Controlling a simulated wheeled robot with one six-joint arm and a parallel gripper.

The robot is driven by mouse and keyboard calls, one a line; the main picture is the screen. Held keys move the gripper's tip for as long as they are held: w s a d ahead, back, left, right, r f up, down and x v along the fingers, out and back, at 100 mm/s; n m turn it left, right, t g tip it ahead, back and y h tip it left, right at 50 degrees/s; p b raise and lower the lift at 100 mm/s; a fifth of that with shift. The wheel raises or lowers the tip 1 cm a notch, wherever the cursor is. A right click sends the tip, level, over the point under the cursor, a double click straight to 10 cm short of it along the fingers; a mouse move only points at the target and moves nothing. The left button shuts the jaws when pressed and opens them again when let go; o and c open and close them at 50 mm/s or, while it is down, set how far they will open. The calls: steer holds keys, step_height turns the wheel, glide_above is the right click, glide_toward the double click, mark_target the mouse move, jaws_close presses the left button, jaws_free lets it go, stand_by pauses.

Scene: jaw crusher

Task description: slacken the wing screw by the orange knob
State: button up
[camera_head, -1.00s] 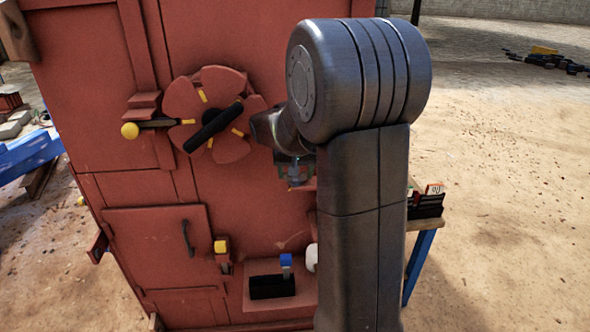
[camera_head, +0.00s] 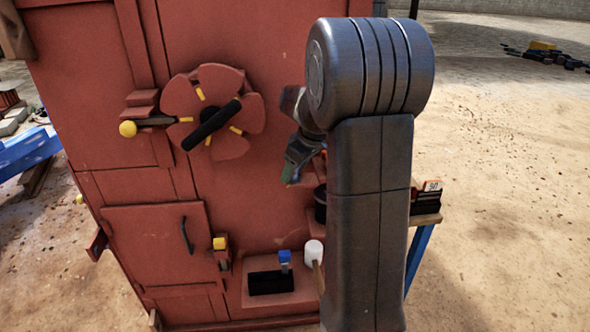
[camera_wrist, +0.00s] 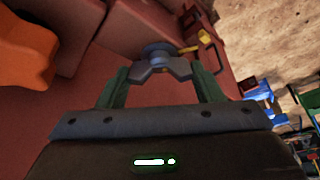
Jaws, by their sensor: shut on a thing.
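The grey wing screw (camera_wrist: 158,52) is in the upper middle of the wrist view, its two wings spread between my green fingers. My gripper (camera_wrist: 162,76) is shut on these wings, one finger against each side. A bright orange knob (camera_wrist: 26,62) is close by at the left edge of the wrist view, apart from my fingers. In the head view my gripper (camera_head: 291,172) is in front of the red machine, right of the handwheel, seen from behind. The wing screw and the orange knob cannot be made out in the head view.
The red crusher (camera_head: 80,80) carries a five-lobed handwheel (camera_head: 232,112) with a black bar and a yellow-ended lever (camera_head: 129,128). Below are a blue-topped switch (camera_head: 284,258), a white knob (camera_head: 314,250) and a yellow one (camera_head: 219,243). Open sandy ground lies right.

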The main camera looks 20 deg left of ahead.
steer(key=shift+n+g, duration=0.3)
steer(key=shift+n, duration=0.6)
steer(key=o, duration=1)
steer(key=shift+r, duration=0.1)
steer(key=b+v, duration=0.1)
steer(key=v, duration=1.2)
steer(key=shift+w+d+r, duration=0.1)
steer(key=shift+d+r, duration=0.15)
steer(key=shift+r, duration=0.05)
steer(key=shift+f, duration=0.1)
steer(key=x, duration=1.3)
steer(key=shift+a+f+p, duration=0.25)
steer(key=shift+f+p, duration=0.05)
steer(key=shift+p, duration=0.05)
steer(key=shift+r, duration=0.1)
